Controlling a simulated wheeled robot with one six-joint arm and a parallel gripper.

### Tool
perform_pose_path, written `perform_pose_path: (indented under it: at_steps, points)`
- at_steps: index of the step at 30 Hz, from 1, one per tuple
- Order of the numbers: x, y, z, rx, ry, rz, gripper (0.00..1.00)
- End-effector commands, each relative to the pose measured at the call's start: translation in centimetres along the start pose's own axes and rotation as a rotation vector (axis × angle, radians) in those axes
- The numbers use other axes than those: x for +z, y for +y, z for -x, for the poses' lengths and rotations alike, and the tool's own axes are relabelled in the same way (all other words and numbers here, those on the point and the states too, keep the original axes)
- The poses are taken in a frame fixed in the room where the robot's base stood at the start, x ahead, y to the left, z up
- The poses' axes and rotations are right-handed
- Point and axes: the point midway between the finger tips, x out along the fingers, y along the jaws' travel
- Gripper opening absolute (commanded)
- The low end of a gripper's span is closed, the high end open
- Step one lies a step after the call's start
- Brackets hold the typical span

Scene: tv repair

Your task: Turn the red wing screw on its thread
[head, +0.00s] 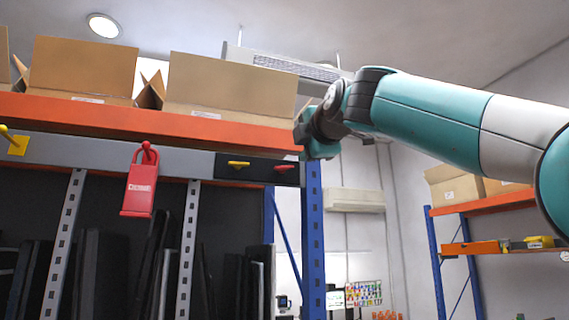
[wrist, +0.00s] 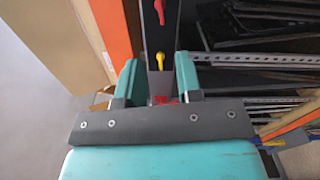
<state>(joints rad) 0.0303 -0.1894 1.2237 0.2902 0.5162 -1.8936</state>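The red wing screw (head: 285,168) sits at the right end of a black panel on the grey rail. It also shows at the top of the wrist view (wrist: 159,10), beyond my fingertips. A yellow wing screw (head: 238,164) is to its left on the same panel. In the wrist view the yellow wing screw (wrist: 160,60) appears between my fingers. My gripper (head: 306,138) is near the panel's right end in the head view, apart from the red screw. In the wrist view my gripper (wrist: 157,68) has its fingers spread, with nothing held.
A red tag (head: 140,190) hangs from the grey rail (head: 105,154). A yellow knob (head: 14,142) is at far left. An orange beam (head: 150,116) with cardboard boxes runs above. A blue post (head: 314,235) stands at right. Dark flat panels (head: 100,262) stand below.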

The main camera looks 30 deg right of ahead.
Motion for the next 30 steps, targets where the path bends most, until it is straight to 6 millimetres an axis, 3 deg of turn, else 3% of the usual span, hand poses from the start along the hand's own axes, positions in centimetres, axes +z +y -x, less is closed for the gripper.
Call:
perform_pose_path:
  at_steps: [15,22,30]
  points:
    - [0.0,0.4,-11.6,-0.006,0.002,-0.001,0.33]
    - [0.0,0.2,-14.2,-0.002,0.002,-0.001,0.33]
    - [-0.1,-0.1,-14.6,-0.001,0.002,-0.002,0.33]
